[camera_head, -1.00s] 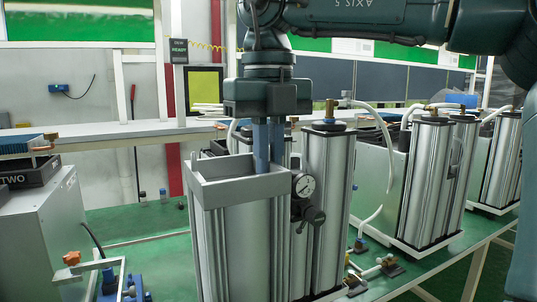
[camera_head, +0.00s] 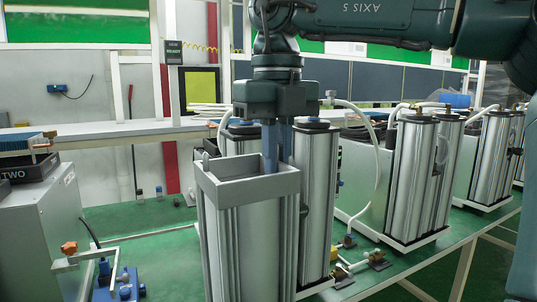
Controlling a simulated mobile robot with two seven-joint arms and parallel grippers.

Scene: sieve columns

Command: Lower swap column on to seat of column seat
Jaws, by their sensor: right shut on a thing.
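The swap column (camera_head: 240,245) is a tall silver profile with a grey open-topped collar (camera_head: 250,190) around its top. It stands upright in the foreground, and its foot is cut off by the lower frame edge. My right gripper (camera_head: 277,160) points straight down from above. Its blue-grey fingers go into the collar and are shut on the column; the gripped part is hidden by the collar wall. The column seat cannot be made out; the swap column covers the area behind and below it. My left gripper is not in view.
A silver column (camera_head: 317,195) stands close behind on the right, partly covered. More column units (camera_head: 415,180) line the green bench to the right. A grey box marked TWO (camera_head: 40,215) stands at left, with blue fittings (camera_head: 120,285) nearby. Small valves (camera_head: 345,270) lie at right.

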